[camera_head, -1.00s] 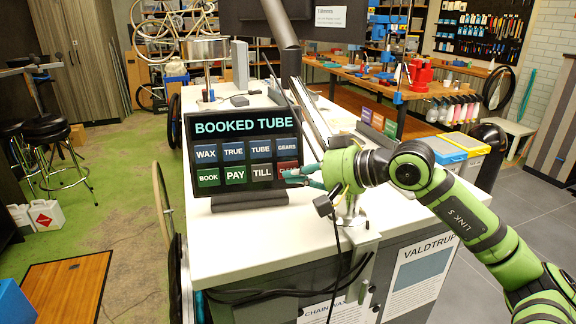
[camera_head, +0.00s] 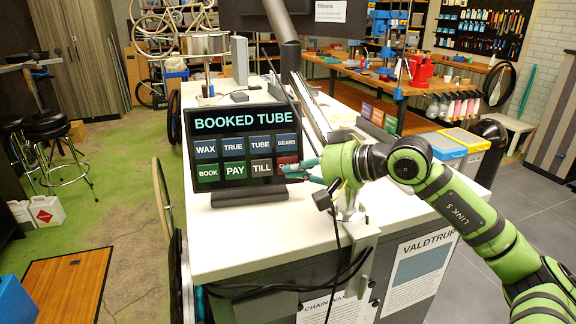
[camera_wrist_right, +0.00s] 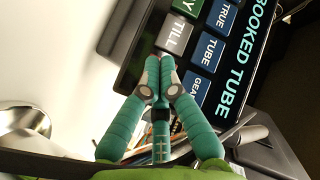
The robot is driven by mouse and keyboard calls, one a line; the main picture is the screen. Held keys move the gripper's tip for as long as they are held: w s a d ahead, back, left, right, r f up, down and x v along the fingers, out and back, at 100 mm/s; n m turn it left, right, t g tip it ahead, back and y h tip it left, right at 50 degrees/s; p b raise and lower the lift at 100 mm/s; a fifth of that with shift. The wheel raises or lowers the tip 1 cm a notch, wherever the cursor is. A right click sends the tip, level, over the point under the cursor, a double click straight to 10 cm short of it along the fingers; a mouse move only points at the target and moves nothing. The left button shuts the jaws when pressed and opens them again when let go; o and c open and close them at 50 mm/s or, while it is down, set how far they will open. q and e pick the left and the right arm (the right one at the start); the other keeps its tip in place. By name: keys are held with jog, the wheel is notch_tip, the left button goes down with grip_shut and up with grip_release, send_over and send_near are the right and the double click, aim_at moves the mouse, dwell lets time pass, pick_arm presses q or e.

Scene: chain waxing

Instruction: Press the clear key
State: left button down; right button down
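The black touch panel (camera_head: 241,188) stands upright on the white counter and reads "BOOKED TUBE". Its keys sit in two rows, and the red clear key (camera_head: 286,162) is at the right end of the lower row. My right gripper (camera_head: 289,171) is in front of the key's lower part, fingers pointing at the panel. In the right wrist view my right gripper (camera_wrist_right: 157,64) has its teal fingertips together, with nothing seen between them, and they hide the clear key. The till key (camera_wrist_right: 175,32) shows just beyond the tips. I cannot tell whether the tips touch the panel. My left gripper is not in view.
The white counter (camera_head: 225,247) is clear in front of the panel. A metal clamp stand (camera_head: 350,207) and a hanging black cable are below my right wrist. A slanted metal rail (camera_head: 312,108) runs behind the panel's right side.

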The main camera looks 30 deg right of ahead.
jog(key=shift+w, duration=0.1)
dwell(0.5)
jog(key=shift+w+d+f, duration=0.15)
jog(key=shift+w, duration=0.1)
jog(key=shift+w+d+f, duration=0.1)
jog(key=shift+w, duration=0.3)
dwell(1.2)
jog(key=shift+b, duration=0.4)
jog(key=shift+s+f+b, duration=0.25)
jog(key=shift+f+b, duration=0.1)
jog(key=shift+b, duration=0.65)
jog(key=shift+s, duration=0.1)
jog(key=shift+s+r, duration=0.1)
jog(key=shift+r, duration=0.15)
